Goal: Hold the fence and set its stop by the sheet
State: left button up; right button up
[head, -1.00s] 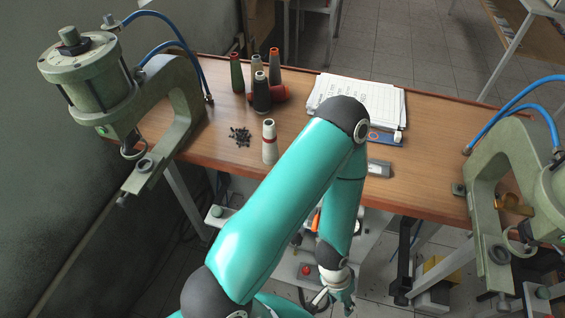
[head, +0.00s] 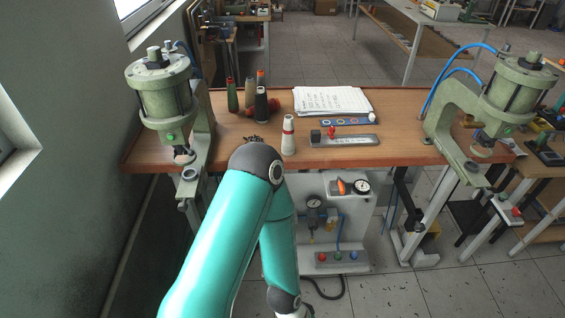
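A flat grey metal bar (head: 345,140) with a dark block and a red knob (head: 332,131) at its left end lies near the table's front edge; it looks like the fence with its stop. Papers with printed rows, the sheets (head: 333,100), lie behind it. A blue strip with round marks (head: 345,121) lies between them. One teal arm of mine, which seems to be the left, rises from the lower left and bends down; its wrist is cut off by the bottom edge, and its fingers do not show. My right gripper is not in view. Neither gripper is seen touching the bar.
Green presses stand at the table's left (head: 165,95) and right (head: 500,105) ends. Thread cones, including a white one (head: 288,137), stand left of the papers. A small dark pile (head: 253,139) is partly behind my elbow. A gauge panel (head: 335,225) sits below the wooden table (head: 400,150).

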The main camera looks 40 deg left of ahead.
aim_at(332, 129)
jog(key=u, duration=0.35)
jog(key=k, duration=0.25)
jog(key=u, duration=0.45)
jog(key=i, duration=0.55)
jog(key=u, duration=0.05)
